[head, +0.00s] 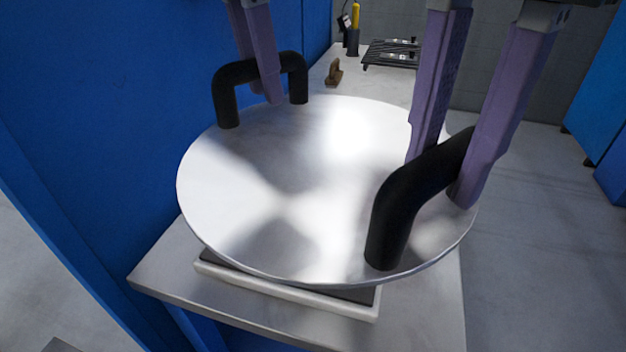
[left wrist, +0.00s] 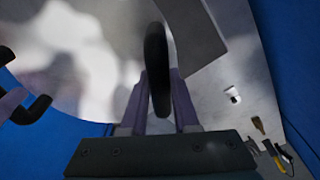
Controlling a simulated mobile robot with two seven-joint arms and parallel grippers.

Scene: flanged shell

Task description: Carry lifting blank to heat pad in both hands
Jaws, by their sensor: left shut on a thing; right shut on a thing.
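The lifting blank (head: 300,190) is a large, round, shiny metal disc with two black arched handles. It also fills much of the left wrist view (left wrist: 90,60). My left gripper (head: 268,90) is shut on the far left handle (head: 226,100); the left wrist view shows this handle (left wrist: 157,60) between the purple fingers. My right gripper (head: 440,175) is shut on the near right handle (head: 390,225). The disc looks about level above the heat pad (head: 285,288), a pale slab with a dark top. Most of the pad is hidden, and I cannot tell whether the disc touches it.
The pad stands on a grey metal bench (head: 425,315). A blue wall (head: 100,100) is close on the left. Behind the disc are a brown brush-like object (head: 334,73), a dark rack (head: 392,54) and a dark holder (head: 352,42) with tools. Open floor (head: 540,220) lies right.

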